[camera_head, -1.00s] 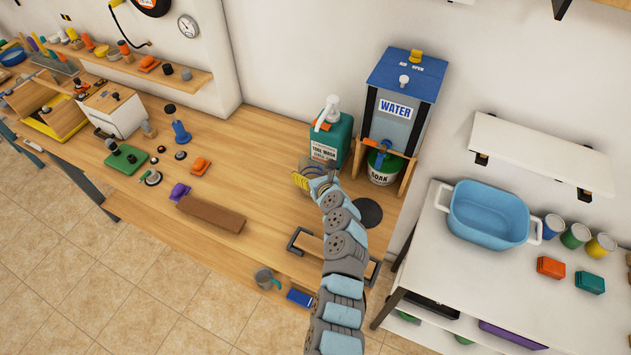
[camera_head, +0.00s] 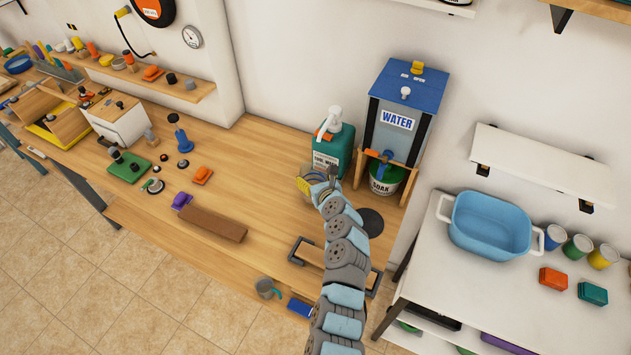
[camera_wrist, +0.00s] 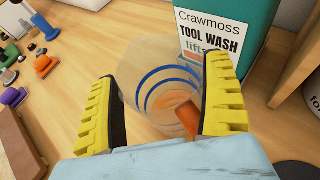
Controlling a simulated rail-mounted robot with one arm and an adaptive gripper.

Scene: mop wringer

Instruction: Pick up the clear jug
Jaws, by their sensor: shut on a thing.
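The clear jug (camera_wrist: 158,88) is see-through with blue rings and an orange handle (camera_wrist: 187,115). In the wrist view it sits between the two yellow ribbed fingers of my gripper (camera_wrist: 160,110), which is shut on it. In the head view my gripper (camera_head: 312,182) is at the bench in front of the teal tool-wash bottle, and the jug is mostly hidden by the fingers and arm. I cannot tell whether the jug's base touches the bench.
The teal tool-wash bottle (camera_head: 331,148) stands close behind the jug. A blue-topped water tank (camera_head: 398,112) on a wooden stand and a soak bucket (camera_head: 385,176) are to the right. A brown block (camera_head: 212,222) lies left. The bench between is clear.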

